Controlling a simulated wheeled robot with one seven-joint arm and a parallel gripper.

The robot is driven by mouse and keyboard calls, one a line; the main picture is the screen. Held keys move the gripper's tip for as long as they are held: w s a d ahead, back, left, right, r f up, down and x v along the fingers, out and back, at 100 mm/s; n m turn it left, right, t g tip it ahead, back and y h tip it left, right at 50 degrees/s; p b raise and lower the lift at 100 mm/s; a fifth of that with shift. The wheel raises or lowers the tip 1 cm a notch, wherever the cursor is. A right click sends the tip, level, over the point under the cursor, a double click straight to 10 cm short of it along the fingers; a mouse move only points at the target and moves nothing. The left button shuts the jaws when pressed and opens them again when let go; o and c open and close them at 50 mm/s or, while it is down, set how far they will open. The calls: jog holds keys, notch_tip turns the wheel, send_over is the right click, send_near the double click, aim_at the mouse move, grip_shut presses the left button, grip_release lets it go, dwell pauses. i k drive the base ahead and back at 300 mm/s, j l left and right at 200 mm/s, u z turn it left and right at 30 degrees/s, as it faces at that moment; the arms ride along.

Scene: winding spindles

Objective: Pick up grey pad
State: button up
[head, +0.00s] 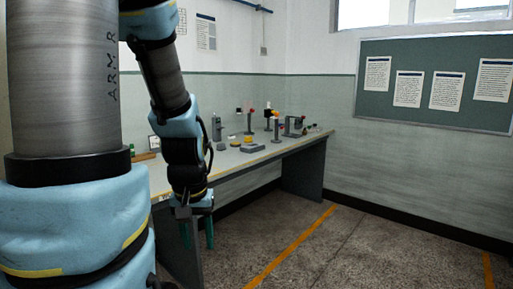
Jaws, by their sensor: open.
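A flat grey block (252,149), which looks like the grey pad, lies on the workbench (228,160) near its front edge. My gripper (198,234) hangs in front of the bench at the left, its fingers pointing down below the level of the bench top. It is open, and I see nothing between its fingers. It is apart from the pad, which lies to its upper right in the picture. The pad is small in this view, and its fine detail cannot be made out.
Small yellow pieces (247,139) lie just behind the pad. Several upright spindles stand further back, one with a red top (250,112). A grey upright device (217,128) stands left of them. Open floor (330,255) lies right of the bench.

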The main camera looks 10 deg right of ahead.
aim_at(220, 146)
jog(key=i+l+z, duration=0.3)
jog(key=i+l, duration=0.15)
jog(key=i+l+z, duration=0.3)
jog(key=i, duration=0.3)
jog(key=i+l+z, duration=0.3)
jog(key=i, duration=0.25)
jog(key=i+z, duration=0.35)
jog(key=i, duration=0.2)
jog(key=i+l+u, duration=0.1)
jog(key=i+u, duration=0.25)
jog(key=i+l+u, duration=0.2)
jog(key=i+u, duration=0.35)
jog(key=u, duration=0.25)
jog(key=i+l+u, duration=0.15)
jog(key=u, duration=0.3)
jog(key=i+l+u, duration=0.1)
jog(key=u, duration=0.3)
jog(key=i+l+u, duration=0.1)
jog(key=u, duration=0.35)
jog(key=l+u, duration=0.4)
jog(key=i+l+u, duration=0.15)
jog(key=u, duration=0.25)
jog(key=i+l+u, duration=0.1)
jog(key=u, duration=0.3)
jog(key=l+u, duration=0.35)
jog(key=i, duration=0.05)
